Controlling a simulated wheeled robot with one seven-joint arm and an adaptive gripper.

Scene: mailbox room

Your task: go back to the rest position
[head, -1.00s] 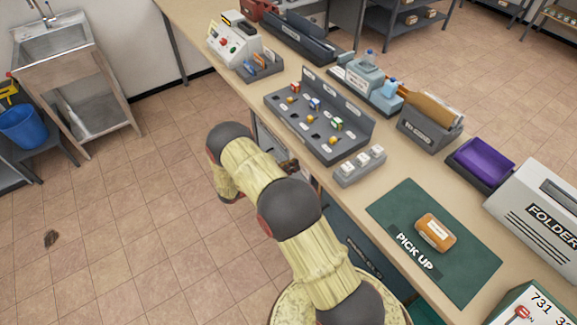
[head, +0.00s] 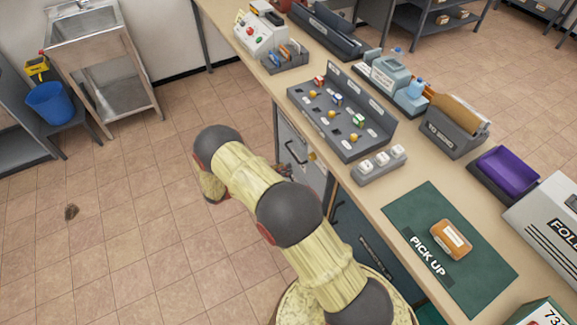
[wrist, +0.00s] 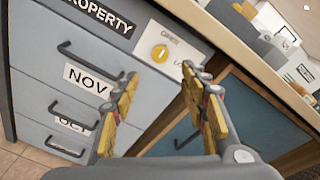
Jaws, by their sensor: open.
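My gripper (wrist: 162,100) is open in the wrist view, its two yellow-padded fingers apart with nothing between them. Beyond it is a grey drawer cabinet (wrist: 60,62) under the counter, with drawers labelled NOV and OCT and a yellow round knob or lock (wrist: 160,53) on a white plate. In the head view my arm reaches over the floor on the near side of the counter, and my gripper is mostly hidden behind it. The cabinet's front also shows there (head: 302,160).
The counter (head: 372,200) carries a grey peg tray (head: 340,105), a green PICK UP mat (head: 413,215) with an orange parcel (head: 451,239), a purple tray (head: 508,172) and a folder box (head: 548,220). A sink (head: 90,35) and blue bucket (head: 50,103) stand at left.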

